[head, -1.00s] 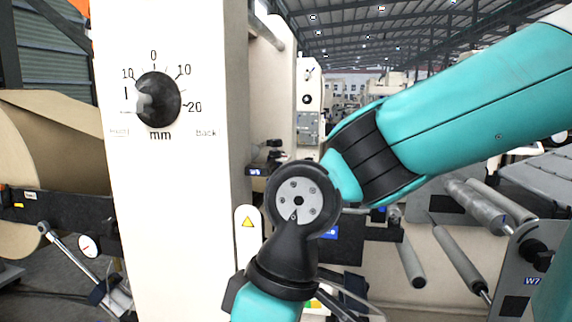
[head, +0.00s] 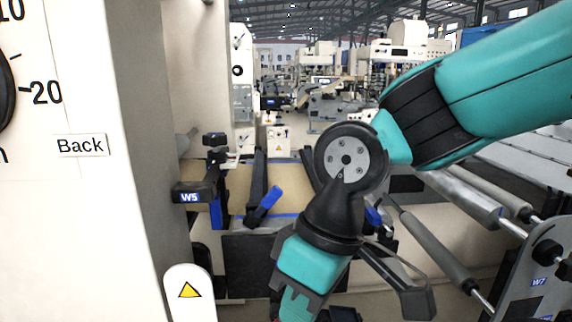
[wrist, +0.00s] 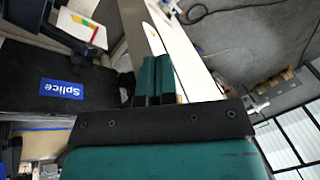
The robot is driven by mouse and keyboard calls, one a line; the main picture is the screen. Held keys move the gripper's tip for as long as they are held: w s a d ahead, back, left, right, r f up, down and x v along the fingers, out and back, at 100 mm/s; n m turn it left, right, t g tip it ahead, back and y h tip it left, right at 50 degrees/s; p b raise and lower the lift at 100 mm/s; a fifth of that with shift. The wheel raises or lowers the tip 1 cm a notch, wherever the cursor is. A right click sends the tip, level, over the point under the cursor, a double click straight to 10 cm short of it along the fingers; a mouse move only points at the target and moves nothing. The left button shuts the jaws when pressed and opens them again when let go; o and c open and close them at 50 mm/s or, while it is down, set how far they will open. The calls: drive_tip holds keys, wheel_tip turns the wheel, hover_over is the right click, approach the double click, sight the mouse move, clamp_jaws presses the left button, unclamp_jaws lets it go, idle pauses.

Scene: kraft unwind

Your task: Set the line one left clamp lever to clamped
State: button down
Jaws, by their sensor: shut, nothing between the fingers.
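A blue clamp lever (head: 264,205) stands tilted on the splice table, left of my arm in the head view. A second blue part (head: 374,217) shows just right of my arm, mostly hidden by it. I cannot tell from the picture whether either lever is clamped. My gripper (wrist: 156,68) shows in the wrist view with its teal fingers together and nothing between them. It is apart from the levers. In the wrist view, a dark panel with a blue "Splice" label (wrist: 62,89) lies left of the fingers; no lever is clear there.
The cream machine column with the "Back" label (head: 82,146) stands close at left. A black block marked W5 (head: 192,196) juts out from it. A white plate with a warning triangle (head: 190,290) stands low in front. Grey rollers (head: 435,245) lie at right.

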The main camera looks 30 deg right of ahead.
drive_tip(key=w+d+r+m+t+h+p, duration=0.15)
drive_tip(key=w+r+m+h+p, duration=0.3)
drive_tip(key=w+r+p, duration=0.65)
drive_tip(key=m+h+p, duration=0.4)
drive_tip(key=m, duration=0.3)
approach(269, 192)
drive_tip(key=p+x, duration=0.2)
drive_tip(key=x, duration=0.4)
drive_tip(key=shift+w+d+f+p, duration=0.2)
drive_tip(key=shift+w+f+p, duration=0.05)
drive_tip(key=shift+f+p, duration=0.1)
